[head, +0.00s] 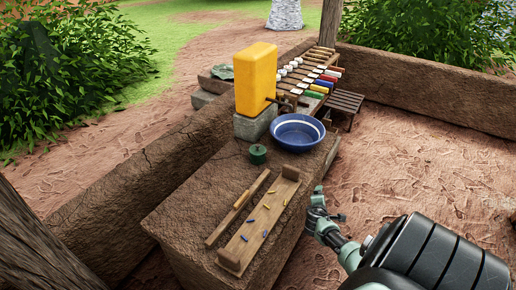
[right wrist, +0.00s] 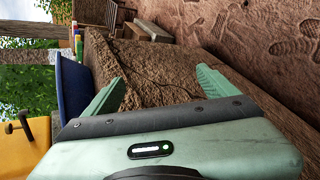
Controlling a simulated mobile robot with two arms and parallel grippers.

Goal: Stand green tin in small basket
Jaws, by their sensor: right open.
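The green tin (head: 258,154) stands upright on the mud ledge (head: 190,205), left of and in front of the blue basin (head: 298,131). I cannot make out a small basket in either view. My right gripper (head: 328,205) is beside the right edge of the ledge, to the right of the tin and apart from it. In the right wrist view its two green fingers (right wrist: 163,90) are spread, with nothing between them but the mud wall beyond. The tin does not show in that view. My left gripper is not in view.
A wooden tray (head: 228,262) with small yellow and blue pieces and a wooden strip (head: 226,222) lie on the ledge's front. A yellow container (head: 255,78) with a tap stands on a grey block (head: 252,125). A slatted rack (head: 322,58) holds colourful items behind. Bare ground lies right.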

